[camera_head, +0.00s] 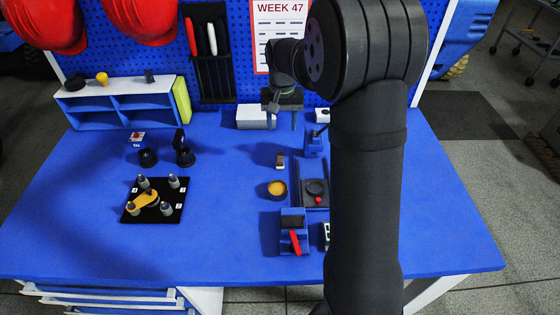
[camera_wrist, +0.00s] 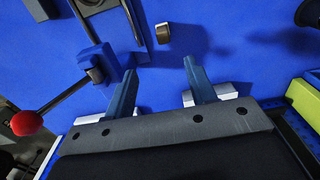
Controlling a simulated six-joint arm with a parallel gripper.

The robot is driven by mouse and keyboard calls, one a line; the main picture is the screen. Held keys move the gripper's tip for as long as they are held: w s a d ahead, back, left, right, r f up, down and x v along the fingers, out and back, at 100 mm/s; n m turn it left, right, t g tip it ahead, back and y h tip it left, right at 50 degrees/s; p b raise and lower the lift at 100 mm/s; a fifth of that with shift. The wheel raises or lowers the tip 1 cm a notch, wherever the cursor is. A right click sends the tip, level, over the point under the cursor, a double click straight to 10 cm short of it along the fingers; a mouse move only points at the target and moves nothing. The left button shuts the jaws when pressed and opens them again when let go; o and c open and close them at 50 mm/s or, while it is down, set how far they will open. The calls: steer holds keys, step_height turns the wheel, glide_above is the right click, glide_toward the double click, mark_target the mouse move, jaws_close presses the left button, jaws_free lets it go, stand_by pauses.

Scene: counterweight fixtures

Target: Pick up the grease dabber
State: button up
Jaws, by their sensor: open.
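No thing in view is labelled as the grease dabber, and I cannot tell for sure which it is. A red-handled piece (camera_head: 295,241) leans in a small blue holder (camera_head: 293,218) near the table's front. A round pot with a yellow top (camera_head: 277,190) stands behind it. A small pale-and-dark piece (camera_head: 280,161) stands alone farther back; it also shows in the wrist view (camera_wrist: 163,33). My gripper (camera_head: 283,113) is at the back of the table, beyond these things. In the wrist view my gripper (camera_wrist: 160,69) has its fingers spread, with bare blue table between them.
A blue lever fixture (camera_head: 312,145) stands right of my gripper. A black plate with a red knob (camera_head: 315,190) is nearby. A black board with pegs (camera_head: 154,202) is at left, black cups (camera_head: 184,156) behind it. A blue shelf (camera_head: 118,104) stands at back left. My arm hides the right side.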

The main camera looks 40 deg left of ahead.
mark_target(280, 154)
step_height(280, 154, down, 10)
steer(key=shift+a+f, duration=0.2)
steer(key=shift+f, duration=1.25)
steer(key=shift+a+f, duration=0.15)
steer(key=shift+f, duration=1.3)
steer(key=c, duration=1.1)
